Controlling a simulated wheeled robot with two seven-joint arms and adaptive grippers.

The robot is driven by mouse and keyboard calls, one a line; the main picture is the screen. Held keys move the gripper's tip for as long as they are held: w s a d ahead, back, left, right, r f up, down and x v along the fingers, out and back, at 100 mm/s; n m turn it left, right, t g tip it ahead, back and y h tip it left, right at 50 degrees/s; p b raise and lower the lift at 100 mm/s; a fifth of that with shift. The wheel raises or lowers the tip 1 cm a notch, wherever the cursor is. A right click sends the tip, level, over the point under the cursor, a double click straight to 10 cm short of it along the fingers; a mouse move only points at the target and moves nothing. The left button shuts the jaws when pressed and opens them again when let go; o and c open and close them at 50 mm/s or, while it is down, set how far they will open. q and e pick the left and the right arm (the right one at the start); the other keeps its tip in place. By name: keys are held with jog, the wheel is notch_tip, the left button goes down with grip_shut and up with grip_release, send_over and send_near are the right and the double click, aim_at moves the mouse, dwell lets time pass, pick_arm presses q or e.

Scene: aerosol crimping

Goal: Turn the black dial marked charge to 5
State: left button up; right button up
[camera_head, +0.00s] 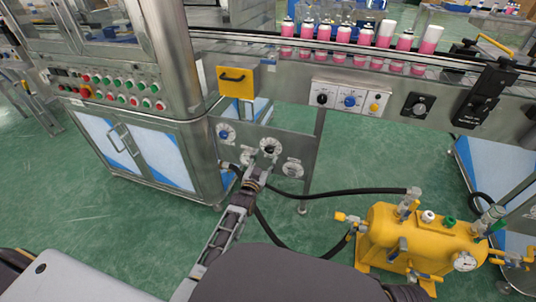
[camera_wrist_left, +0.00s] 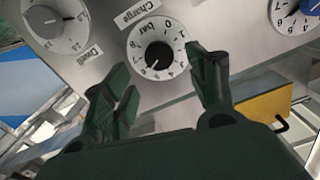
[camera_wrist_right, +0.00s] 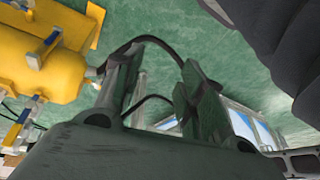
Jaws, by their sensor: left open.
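The charge dial (camera_wrist_left: 158,55) is a black knob on a white numbered scale, and its label appears upside down in the left wrist view. A white mark on the knob points to the lower left there; the number it meets is too small to tell. In the head view the dial (camera_head: 270,147) sits on the grey panel beyond my left gripper (camera_head: 262,166). In the left wrist view my left gripper (camera_wrist_left: 160,85) is open, its fingers spread to either side of the knob's lower side, with nothing between them. My right gripper (camera_wrist_right: 155,90) is open and empty, away from the panel.
A dial with a grey knob, labelled Dwell (camera_wrist_left: 45,20), and a blue-knobbed dial (camera_wrist_left: 298,12) flank the charge dial. A yellow box (camera_head: 237,82) is above the panel. A yellow tank (camera_head: 420,235) with black hoses stands at right. A conveyor (camera_head: 450,70) carries pink cans behind.

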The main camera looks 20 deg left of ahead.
aim_at(269, 150)
pick_arm(q)
jog(key=shift+w+b, duration=0.45)
jog(key=shift+w, duration=1.05)
jog(key=shift+w+d+b, duration=0.1)
jog(key=shift+w+b, duration=0.25)
jog(key=shift+w, duration=0.7)
pick_arm(e)
jog(key=shift+t+y, duration=0.4)
jog(key=shift+s+x, duration=0.2)
jog(key=shift+x, duration=0.9)
jog(key=shift+s+x, duration=0.15)
jog(key=shift+x, duration=0.95)
jog(key=shift+s+a+f, duration=0.1)
jog(key=shift+a+f, duration=0.05)
jog(key=shift+a, duration=0.05)
pick_arm(q)
jog(key=c, duration=1)
pick_arm(e)
jog(key=shift+d, duration=0.15)
